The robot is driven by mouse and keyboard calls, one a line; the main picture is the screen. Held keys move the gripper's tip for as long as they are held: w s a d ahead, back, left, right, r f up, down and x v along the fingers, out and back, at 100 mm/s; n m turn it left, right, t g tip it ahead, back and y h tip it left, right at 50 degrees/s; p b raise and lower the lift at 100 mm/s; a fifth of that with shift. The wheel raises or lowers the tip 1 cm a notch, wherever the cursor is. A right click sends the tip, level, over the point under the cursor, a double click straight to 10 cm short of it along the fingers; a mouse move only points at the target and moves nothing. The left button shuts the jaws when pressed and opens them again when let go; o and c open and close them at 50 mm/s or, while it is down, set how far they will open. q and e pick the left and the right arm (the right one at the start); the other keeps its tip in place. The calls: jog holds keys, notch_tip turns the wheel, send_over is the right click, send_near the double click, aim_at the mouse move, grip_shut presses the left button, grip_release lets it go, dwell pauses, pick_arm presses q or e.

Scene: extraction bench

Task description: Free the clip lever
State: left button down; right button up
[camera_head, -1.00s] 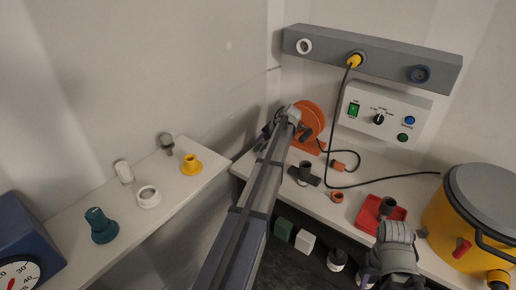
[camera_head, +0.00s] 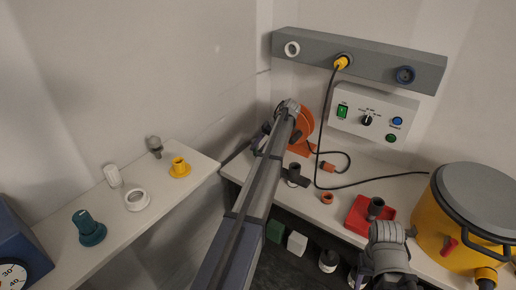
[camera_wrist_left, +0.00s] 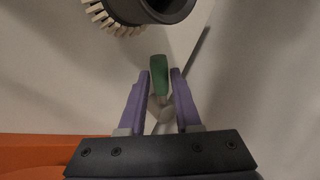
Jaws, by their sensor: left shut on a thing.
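My left gripper (camera_wrist_left: 160,78) has its two purple fingers closed around a green-ended piece (camera_wrist_left: 159,68) with a pale grey lower part. This may be the clip lever, but the clip itself does not show clearly. In the head view my left gripper (camera_head: 268,132) is at the back corner of the bench, just left of the orange reel (camera_head: 305,122), and my arm hides most of what it holds. My right wrist (camera_head: 388,250) is at the lower right, in front of the red tray; its fingertips cannot be made out.
The bench holds a dark fitting (camera_head: 297,173), an orange ring (camera_head: 327,198), a red tray (camera_head: 358,215) and a yellow drum (camera_head: 442,222). A black cable runs from the wall rail (camera_head: 375,65). The left shelf (camera_head: 105,245) carries several fittings. A round brush (camera_wrist_left: 110,16) is near my left fingers.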

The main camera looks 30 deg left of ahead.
dwell(0.4)
pick_arm(q)
jog(key=c, duration=0.6)
grip_release()
jog(key=p+v, duration=0.6)
jog(key=v, duration=0.1)
jog(key=shift+w+d+r, duration=0.15)
jog(key=shift+d+r, duration=0.1)
jog(key=shift+r, duration=0.05)
